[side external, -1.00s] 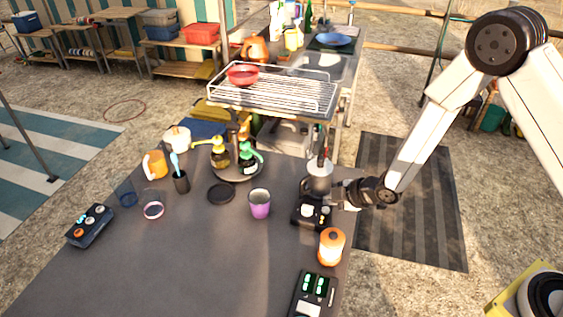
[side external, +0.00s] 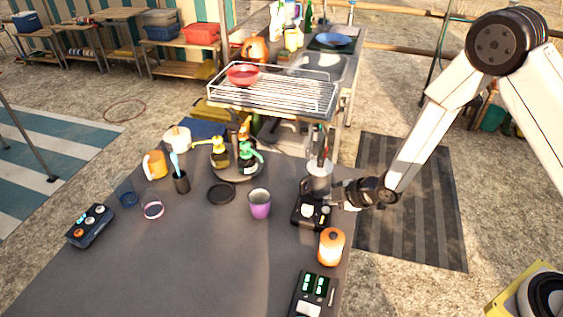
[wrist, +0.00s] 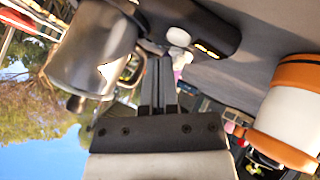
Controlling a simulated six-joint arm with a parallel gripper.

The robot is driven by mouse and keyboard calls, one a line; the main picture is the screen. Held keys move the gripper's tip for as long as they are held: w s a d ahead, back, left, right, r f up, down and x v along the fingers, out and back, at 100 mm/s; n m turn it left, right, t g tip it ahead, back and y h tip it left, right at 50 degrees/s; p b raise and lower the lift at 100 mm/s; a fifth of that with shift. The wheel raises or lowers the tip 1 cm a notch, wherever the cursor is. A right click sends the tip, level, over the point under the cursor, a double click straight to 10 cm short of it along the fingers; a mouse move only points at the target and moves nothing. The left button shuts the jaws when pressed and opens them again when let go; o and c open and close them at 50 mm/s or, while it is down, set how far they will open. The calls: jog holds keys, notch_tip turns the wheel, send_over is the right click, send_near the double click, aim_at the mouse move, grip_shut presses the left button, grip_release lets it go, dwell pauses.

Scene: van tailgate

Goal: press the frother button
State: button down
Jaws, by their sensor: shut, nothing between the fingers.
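The frother is a black base (side external: 311,211) near the table's right edge, with a grey metal jug (side external: 319,177) upright on it. A pale round button (side external: 307,211) shows on the base's front. In the wrist view the jug (wrist: 92,50) is large at left, and the white round button (wrist: 178,37) sits beside small orange lit marks on the black base (wrist: 222,32). My gripper (wrist: 160,68) is shut and empty, its fingertips pointing toward the base, beside the jug's handle. In the side view my gripper (side external: 338,193) is right of the frother. I cannot tell whether the fingertips touch the button.
An orange and white canister (side external: 331,247) stands in front of the frother. A purple cup (side external: 260,204) stands to its left. A device with green displays (side external: 314,293) lies at the front edge. A wire rack (side external: 275,92) is behind.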

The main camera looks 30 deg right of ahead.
aim_at(329, 210)
jog(key=shift+f, duration=0.85)
dwell(1.2)
jog(key=shift+r, duration=0.85)
jog(key=shift+r, duration=0.1)
jog(key=shift+r, duration=2.4)
